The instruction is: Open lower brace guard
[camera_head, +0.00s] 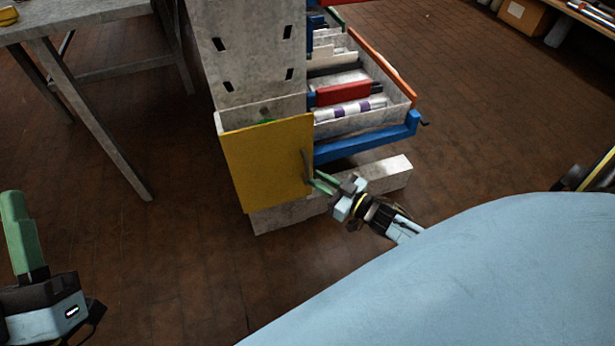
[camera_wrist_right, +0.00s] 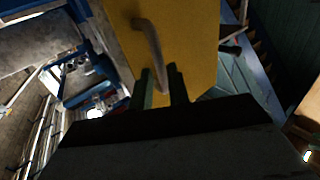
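The lower brace guard is a yellow panel (camera_head: 265,165) low on the front of the grey mast. A curved grey handle (camera_head: 306,165) stands near its right edge. The guard (camera_wrist_right: 195,40) fills the upper middle of the right wrist view, its handle (camera_wrist_right: 150,45) running down between the fingers. A gap with something green shows behind the guard's top edge. My left gripper (camera_head: 18,230) is at the far left, away from the guard; its finger opening cannot be made out.
A grey mast (camera_head: 255,60) rises behind the guard. To its right is an open drawer with a blue frame (camera_head: 370,140) and several items. A grey foot beam (camera_head: 385,175) lies below. A grey table (camera_head: 75,20) stands at upper left. Brown floor is clear between.

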